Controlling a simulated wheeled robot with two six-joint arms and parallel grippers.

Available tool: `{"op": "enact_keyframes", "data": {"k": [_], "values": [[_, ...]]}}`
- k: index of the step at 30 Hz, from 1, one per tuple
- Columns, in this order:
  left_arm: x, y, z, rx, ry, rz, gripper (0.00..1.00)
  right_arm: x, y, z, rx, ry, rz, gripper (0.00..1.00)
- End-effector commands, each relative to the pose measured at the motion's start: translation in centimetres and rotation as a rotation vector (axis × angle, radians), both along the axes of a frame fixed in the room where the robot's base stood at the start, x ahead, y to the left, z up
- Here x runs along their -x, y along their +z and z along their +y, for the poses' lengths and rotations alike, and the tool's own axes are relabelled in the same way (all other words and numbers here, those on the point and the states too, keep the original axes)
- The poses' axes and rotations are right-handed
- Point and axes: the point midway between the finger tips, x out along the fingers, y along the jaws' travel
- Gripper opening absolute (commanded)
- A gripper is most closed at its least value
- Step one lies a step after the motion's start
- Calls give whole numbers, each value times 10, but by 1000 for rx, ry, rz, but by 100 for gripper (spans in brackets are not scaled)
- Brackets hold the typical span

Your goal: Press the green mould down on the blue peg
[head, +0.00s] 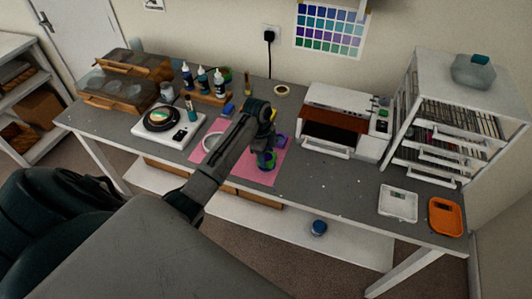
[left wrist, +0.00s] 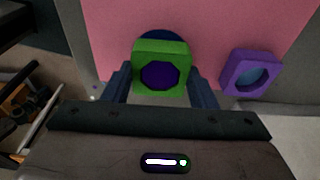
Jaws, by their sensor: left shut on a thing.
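The green mould (left wrist: 162,52) is a square block with an eight-sided opening, held between the two fingers of my left gripper (left wrist: 160,78) in the left wrist view. Dark blue-purple shows inside the opening. A dark blue rounded shape (left wrist: 164,34), perhaps the blue peg or its base, shows past the mould's far edge. I cannot tell whether the mould touches it or sits around it. In the head view my left gripper (head: 265,152) is over the pink mat, with the green mould (head: 269,167) partly hidden below it. My right gripper is not in view.
A purple mould (left wrist: 251,73) with a blue centre lies to the right on the pink mat (left wrist: 110,30). In the head view a white scale-like device (head: 168,130) stands left and a white-and-brown machine (head: 338,128) right. The grey tabletop (head: 330,185) between has free room.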

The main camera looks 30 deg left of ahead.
Motion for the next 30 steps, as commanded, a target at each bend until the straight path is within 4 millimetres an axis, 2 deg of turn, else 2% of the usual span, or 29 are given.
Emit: {"op": "enact_keyframes", "data": {"k": [30], "values": [[0,-6,0,0,1,1,32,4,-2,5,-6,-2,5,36]]}}
